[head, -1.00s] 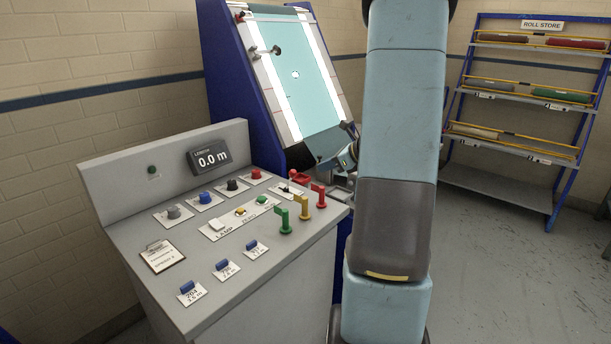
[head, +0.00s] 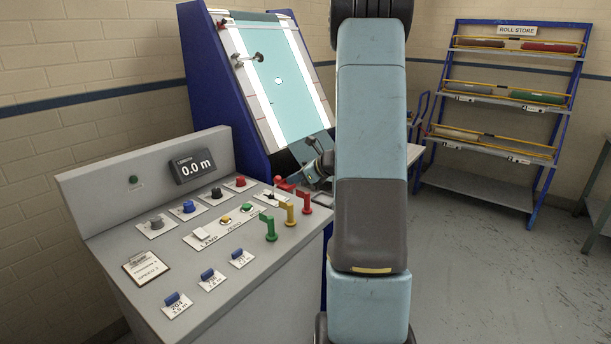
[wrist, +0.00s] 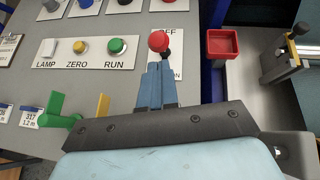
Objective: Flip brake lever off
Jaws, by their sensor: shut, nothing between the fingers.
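In the wrist view the brake lever has a red ball knob (wrist: 158,41) on a dark stem, over a white plate (wrist: 177,72) marked OFF at its far end. The near lettering is partly covered. The knob appears over the plate's far, OFF side; its exact tilt is hard to tell. My gripper (wrist: 154,68) has its blue fingers together with nothing between them. The fingertips appear just on the near side of the knob; I cannot tell whether they touch it.
Green (head: 269,228), yellow (head: 289,212) and red (head: 306,201) handles stand close to the lever on the console. LAMP, ZERO and RUN buttons (wrist: 83,47) lie left of it. A red tray (wrist: 222,43) is to its right.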

